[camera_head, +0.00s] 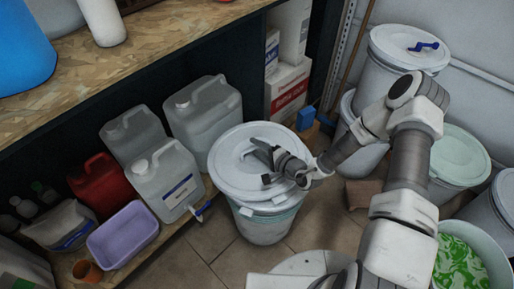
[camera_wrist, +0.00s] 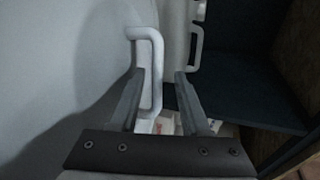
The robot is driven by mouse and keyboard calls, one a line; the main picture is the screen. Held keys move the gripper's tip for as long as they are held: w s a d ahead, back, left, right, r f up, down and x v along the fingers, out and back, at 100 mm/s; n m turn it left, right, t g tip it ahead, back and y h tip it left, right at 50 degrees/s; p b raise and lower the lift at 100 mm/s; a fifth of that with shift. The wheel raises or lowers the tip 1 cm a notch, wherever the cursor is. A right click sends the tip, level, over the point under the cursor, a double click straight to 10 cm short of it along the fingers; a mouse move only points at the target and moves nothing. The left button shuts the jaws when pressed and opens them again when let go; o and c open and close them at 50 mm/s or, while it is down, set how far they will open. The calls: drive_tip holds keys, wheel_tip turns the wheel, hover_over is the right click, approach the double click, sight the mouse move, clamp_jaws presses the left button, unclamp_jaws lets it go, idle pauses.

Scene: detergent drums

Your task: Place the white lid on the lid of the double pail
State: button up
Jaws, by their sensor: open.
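A large round white lid (camera_head: 230,178) lies on top of a pail (camera_head: 262,230) in the middle of the head view. My gripper (camera_head: 257,163) is over this lid, with its fingers close to the lid's handle, which they partly hide. In the wrist view my gripper (camera_wrist: 160,95) is open, and a white looped handle (camera_wrist: 151,65) stands between the fingers, nearer the left one. The pale lid face (camera_wrist: 50,70) fills the left of that view.
Grey jugs (camera_head: 205,115), a red can (camera_head: 95,180) and a lilac basin (camera_head: 122,235) stand on the low shelf at left. A pale green-lidded drum (camera_head: 460,155) and an open tub of green pieces (camera_head: 462,262) stand at right. A wooden shelf (camera_head: 150,45) overhangs upper left.

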drive_tip(key=p+v, duration=0.2)
drive_tip(key=v, duration=0.9)
drive_tip(key=shift+s+d+r+p, duration=0.1)
drive_tip(key=shift+s+d+p, duration=0.15)
drive_tip(key=shift+p, duration=0.15)
drive_tip(key=s+a+r+n+g+y, duration=0.1)
drive_tip(key=s+a+r+n+g, duration=0.15)
drive_tip(key=r, duration=0.45)
drive_tip(key=s+a+r+n+g, duration=0.1)
drive_tip(key=s+r+n+g, duration=0.25)
drive_tip(key=r, duration=0.45)
drive_tip(key=s+a+r+n+g+y, duration=0.1)
drive_tip(key=s+r+n+g, duration=0.2)
drive_tip(key=r, duration=0.4)
drive_tip(key=s+d+r+t+h, duration=0.2)
drive_tip(key=s+d+r+h, duration=0.2)
drive_tip(key=d+r+h, duration=0.2)
drive_tip(key=s+d+r+n+t+h, duration=0.1)
drive_tip(key=s+d+r+t+h, duration=0.1)
drive_tip(key=s+d+r+h, duration=0.3)
drive_tip(key=d+r+h, duration=0.1)
drive_tip(key=d+r, duration=0.2)
drive_tip(key=r, duration=0.1)
drive_tip(key=shift+s+r+t, duration=0.3)
drive_tip(key=shift+s+r, duration=0.05)
drive_tip(key=shift+r, duration=0.05)
